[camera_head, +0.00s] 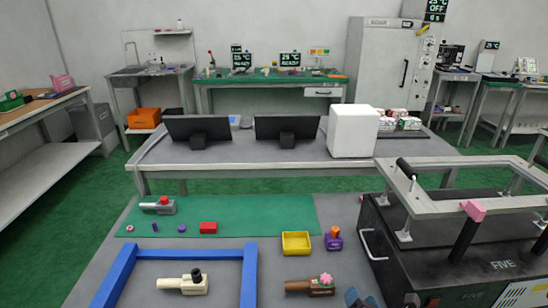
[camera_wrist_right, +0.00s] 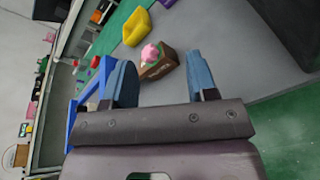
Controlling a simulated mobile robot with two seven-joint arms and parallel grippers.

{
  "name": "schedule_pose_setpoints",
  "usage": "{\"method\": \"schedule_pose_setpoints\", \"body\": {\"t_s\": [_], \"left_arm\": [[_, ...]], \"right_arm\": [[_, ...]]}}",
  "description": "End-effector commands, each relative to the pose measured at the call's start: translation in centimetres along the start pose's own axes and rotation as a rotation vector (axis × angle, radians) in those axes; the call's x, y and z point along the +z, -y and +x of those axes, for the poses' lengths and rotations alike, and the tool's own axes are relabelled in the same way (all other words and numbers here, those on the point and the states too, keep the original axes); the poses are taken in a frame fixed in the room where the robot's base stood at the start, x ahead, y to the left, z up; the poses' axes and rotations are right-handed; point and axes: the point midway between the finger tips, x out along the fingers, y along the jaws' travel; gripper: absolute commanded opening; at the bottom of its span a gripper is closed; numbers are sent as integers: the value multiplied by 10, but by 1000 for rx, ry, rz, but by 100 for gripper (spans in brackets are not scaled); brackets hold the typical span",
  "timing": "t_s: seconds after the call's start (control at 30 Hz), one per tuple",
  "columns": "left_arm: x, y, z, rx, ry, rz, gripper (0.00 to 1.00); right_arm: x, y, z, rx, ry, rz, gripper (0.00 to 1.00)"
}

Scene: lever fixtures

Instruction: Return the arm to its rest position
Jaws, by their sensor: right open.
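My right gripper (camera_head: 362,298) shows only as blue fingertips at the bottom edge of the head view, right of the brown lever fixture (camera_head: 310,287) with its pink knob. In the right wrist view my right gripper (camera_wrist_right: 163,80) is open, its two blue fingers wide apart with nothing held. The brown fixture (camera_wrist_right: 158,67) appears beyond the fingertips, apart from them. A cream fixture with a black knob (camera_head: 186,284) sits inside the blue frame (camera_head: 249,278). A grey fixture with a red part (camera_head: 160,206) lies on the green mat. My left gripper is not in view.
A yellow tray (camera_head: 296,243) and a purple fixture with an orange knob (camera_head: 333,241) stand behind the brown fixture. A black case (camera_head: 450,262) with a metal frame (camera_head: 440,207) above it blocks the right side. A red block (camera_head: 208,228) lies on the green mat (camera_head: 260,212).

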Motion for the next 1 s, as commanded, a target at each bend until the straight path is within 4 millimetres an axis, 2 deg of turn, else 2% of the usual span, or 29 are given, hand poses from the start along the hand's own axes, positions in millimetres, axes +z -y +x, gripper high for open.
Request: {"method": "schedule_pose_setpoints", "body": {"t_s": [0.27,0.57,0.87,1.0], "left_arm": [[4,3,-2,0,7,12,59],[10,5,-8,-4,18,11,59],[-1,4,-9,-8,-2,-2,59],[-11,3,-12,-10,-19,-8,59]], "right_arm": [[8,-8,-6,16,-17,626,52],[8,-1,-34,-21,-48,1341,52],[0,23,-88,-129,-37,2040,52],[-7,40,-126,-203,2,2301,52]]}}
